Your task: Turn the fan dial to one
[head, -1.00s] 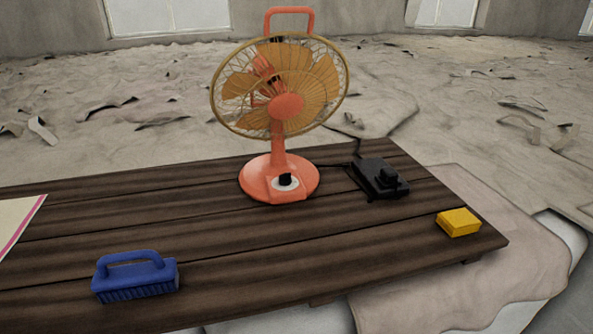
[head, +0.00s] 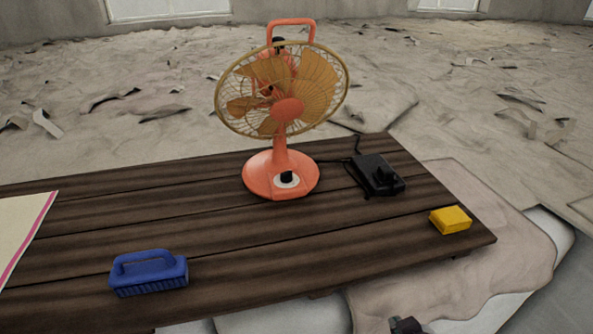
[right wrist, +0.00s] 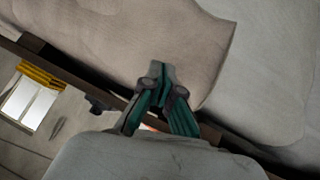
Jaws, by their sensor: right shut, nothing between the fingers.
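The orange fan (head: 281,174) stands upright on the dark wooden table, its round cage tilted. Its dial (head: 287,178) is a black knob on a white disc at the front of the base; its exact setting is too small to read. My right gripper (head: 405,325) just shows at the bottom edge of the head view, well in front of the table and apart from the fan. In the right wrist view its green fingers (right wrist: 157,70) are together and empty. My left gripper is not in view.
On the table (head: 230,225) are a blue brush (head: 148,277) at front left, a black device (head: 380,176) right of the fan, a yellow block (head: 450,220) near the right edge and a pink-edged sheet (head: 20,225) at left. The tabletop before the fan is clear.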

